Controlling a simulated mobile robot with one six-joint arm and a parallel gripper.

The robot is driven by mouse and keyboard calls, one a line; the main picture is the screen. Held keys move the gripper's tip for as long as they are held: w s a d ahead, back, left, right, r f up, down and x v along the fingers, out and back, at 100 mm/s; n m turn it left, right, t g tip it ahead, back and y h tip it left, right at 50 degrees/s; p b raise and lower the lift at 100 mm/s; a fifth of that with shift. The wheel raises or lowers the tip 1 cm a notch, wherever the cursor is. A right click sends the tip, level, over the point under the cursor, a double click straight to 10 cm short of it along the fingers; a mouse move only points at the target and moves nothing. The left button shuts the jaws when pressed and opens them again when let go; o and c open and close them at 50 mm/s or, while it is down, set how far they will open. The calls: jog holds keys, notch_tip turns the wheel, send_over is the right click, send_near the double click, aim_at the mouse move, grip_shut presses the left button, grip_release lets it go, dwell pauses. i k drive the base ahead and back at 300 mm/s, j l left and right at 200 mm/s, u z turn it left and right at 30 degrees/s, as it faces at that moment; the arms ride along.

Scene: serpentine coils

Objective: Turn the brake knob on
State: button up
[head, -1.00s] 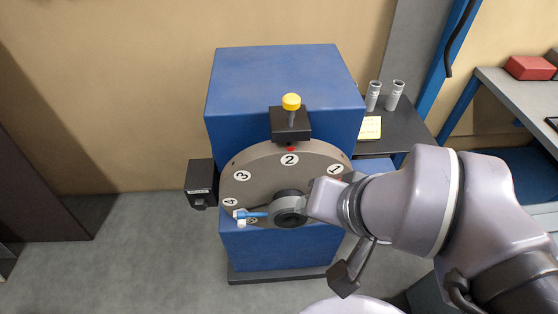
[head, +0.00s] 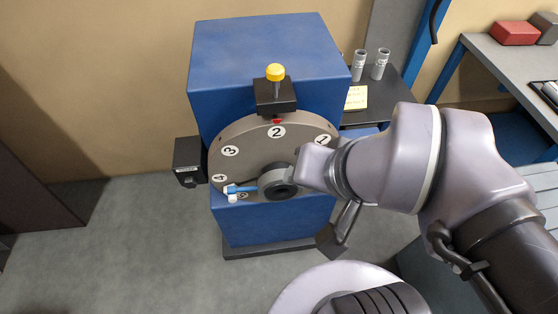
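A black box (head: 189,161) is fixed at the left side of the grey dial (head: 250,133), with a small dark knob (head: 187,181) low on its front. This may be the brake knob; its setting is too small to read. A yellow-topped plunger (head: 275,75) stands in a black block (head: 275,96) above the dial. My arm reaches across the dial's lower right.
The dial is on a blue cabinet (head: 265,50), with the red pointer (head: 277,121) at mark 2. A dark side table (head: 385,97) holds grey cups (head: 380,64) and a yellow note (head: 356,98). A workbench (head: 490,75) stands right. Floor left of the cabinet is clear.

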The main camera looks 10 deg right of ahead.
aim_at(190, 183)
jog(key=j+z, duration=0.2)
jog(key=j, duration=0.25)
jog(key=k+j+z, duration=0.2)
jog(key=j, duration=0.2)
jog(key=k+j+z, duration=0.2)
jog(key=j, duration=0.2)
jog(key=j+z, duration=0.2)
jog(key=j, duration=0.2)
jog(key=k+j+z, duration=0.45)
jog(key=j, duration=0.2)
